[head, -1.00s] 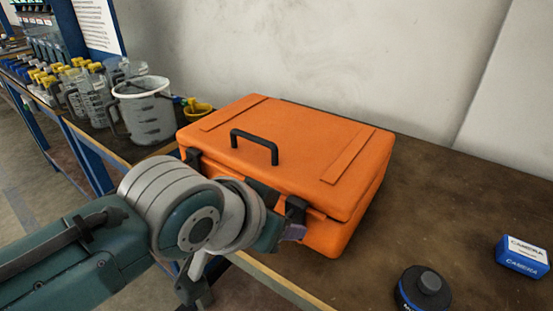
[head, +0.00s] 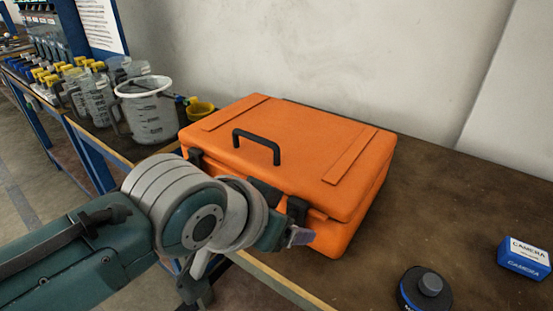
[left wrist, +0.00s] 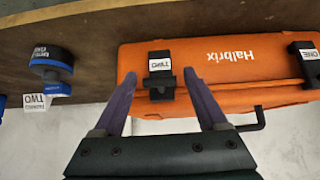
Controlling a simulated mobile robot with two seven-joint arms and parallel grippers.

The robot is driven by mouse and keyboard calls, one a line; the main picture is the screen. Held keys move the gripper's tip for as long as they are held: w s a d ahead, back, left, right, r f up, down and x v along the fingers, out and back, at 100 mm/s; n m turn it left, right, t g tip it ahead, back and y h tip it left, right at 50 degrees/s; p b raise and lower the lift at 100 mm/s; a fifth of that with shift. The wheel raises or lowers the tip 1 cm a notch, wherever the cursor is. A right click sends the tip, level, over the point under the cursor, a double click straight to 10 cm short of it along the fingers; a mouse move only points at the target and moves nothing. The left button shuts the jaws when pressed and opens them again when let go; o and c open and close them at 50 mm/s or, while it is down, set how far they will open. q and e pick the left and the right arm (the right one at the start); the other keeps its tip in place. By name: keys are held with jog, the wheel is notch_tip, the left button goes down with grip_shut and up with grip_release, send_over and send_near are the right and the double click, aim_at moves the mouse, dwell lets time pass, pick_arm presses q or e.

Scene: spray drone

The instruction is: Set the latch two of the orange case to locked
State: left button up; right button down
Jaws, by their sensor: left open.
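The orange case (head: 300,150) stands closed on the workbench, with a black handle (head: 256,146) on its lid. In the left wrist view its front (left wrist: 235,65) appears upside down. Latch two (left wrist: 160,75) is black with a white "TWO" label; it also shows on the near front corner in the head view (head: 297,209). Whether it is locked is unclear. My left gripper (left wrist: 159,74) is open, its purple fingers on either side of latch two, apart from it in the picture. Contact cannot be told. In the head view its fingertips (head: 300,236) show just below the latch. My right gripper is not in view.
Latch one (left wrist: 307,62) is at the case's other front end. A black round canister (head: 425,289) and a blue-white camera box (head: 524,257) stand to the right. A grey jug (head: 150,110) and several bottles stand left. Bench (head: 455,210) right of the case is mostly clear.

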pick_arm(q)
jog(key=p+v, duration=0.4)
jog(key=v, duration=0.5)
jog(key=shift+s+a+r, duration=0.15)
jog(key=shift+s+r, duration=0.05)
jog(key=shift+r, duration=0.1)
